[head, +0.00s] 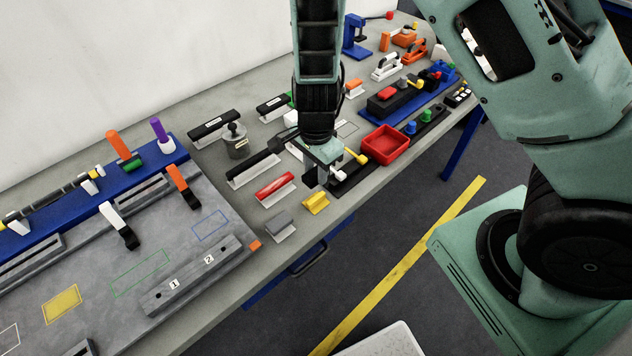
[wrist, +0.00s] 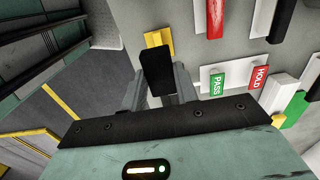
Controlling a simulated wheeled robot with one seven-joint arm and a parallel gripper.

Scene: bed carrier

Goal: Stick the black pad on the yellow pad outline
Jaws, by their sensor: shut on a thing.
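In the wrist view, my gripper (wrist: 158,88) is shut on a black pad (wrist: 157,70), which sticks out between the two fingers. In the head view, my gripper (head: 325,176) hangs over the bench near the row of handled blocks; I cannot make out the pad clearly there. The yellow pad outline (head: 62,304) is a small yellow rectangle on the grey board (head: 135,255) at the lower left, well to the left of my gripper. Nothing lies on it.
A yellow block (head: 316,203) stands close by my gripper, with grey (head: 281,227) and red (head: 275,186) ones to its left. Upright tools (head: 118,225) and a raised numbered bar (head: 195,275) stand on the board. A red tray (head: 385,144) lies right.

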